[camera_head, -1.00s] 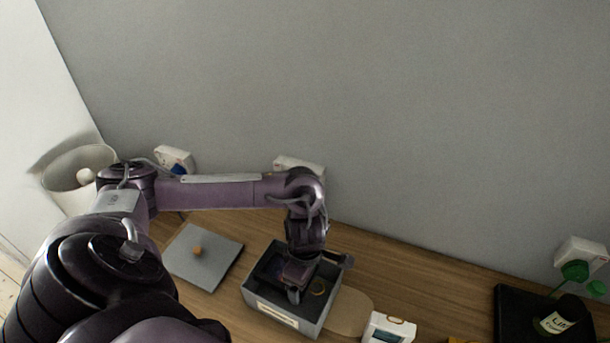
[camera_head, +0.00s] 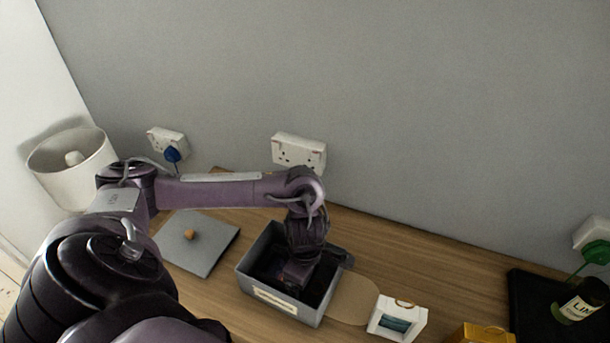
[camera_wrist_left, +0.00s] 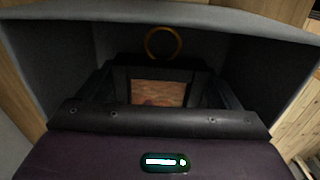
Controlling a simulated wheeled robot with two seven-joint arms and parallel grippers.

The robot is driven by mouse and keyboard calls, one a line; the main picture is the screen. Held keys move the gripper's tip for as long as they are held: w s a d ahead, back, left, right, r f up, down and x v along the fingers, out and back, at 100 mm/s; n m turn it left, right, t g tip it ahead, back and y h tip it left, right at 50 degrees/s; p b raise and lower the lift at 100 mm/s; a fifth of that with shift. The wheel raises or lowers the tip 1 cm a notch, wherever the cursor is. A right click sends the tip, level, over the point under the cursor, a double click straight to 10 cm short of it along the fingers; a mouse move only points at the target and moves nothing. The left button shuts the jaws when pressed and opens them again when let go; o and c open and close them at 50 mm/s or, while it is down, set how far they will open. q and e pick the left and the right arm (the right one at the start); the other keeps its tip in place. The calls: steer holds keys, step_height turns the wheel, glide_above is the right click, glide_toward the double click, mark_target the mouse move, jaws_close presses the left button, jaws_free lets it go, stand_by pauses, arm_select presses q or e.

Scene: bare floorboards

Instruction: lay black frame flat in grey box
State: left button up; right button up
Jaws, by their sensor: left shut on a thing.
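The grey box (camera_head: 319,309) stands open on the wooden tabletop, with a pale label on its front wall. My left gripper (camera_head: 294,281) reaches down inside it. The left wrist view shows the gripper's dark fingers (camera_wrist_left: 160,92) at the black frame (camera_wrist_left: 157,73), which surrounds an orange-brown picture. The gripper is shut on the frame. The frame is within the box walls; I cannot tell whether it touches the floor or how far it tilts. A gold ring (camera_wrist_left: 163,43) shows just beyond it. My right gripper is not in view.
A grey lid (camera_head: 210,247) with an orange knob lies left of the box. A tan rounded board (camera_head: 352,299) and white box (camera_head: 398,318) are right of it. Farther right are a yellow box (camera_head: 478,334) and a bottle (camera_head: 580,300). The wall with sockets (camera_head: 298,151) is behind.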

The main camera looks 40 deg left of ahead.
arm_select(q)
steer(key=o, duration=0.9)
steer(key=shift+o, duration=0.2)
steer(key=shift+r, duration=0.1)
steer(key=shift+r+p, duration=1.95)
steer(key=shift+r, duration=1.9)
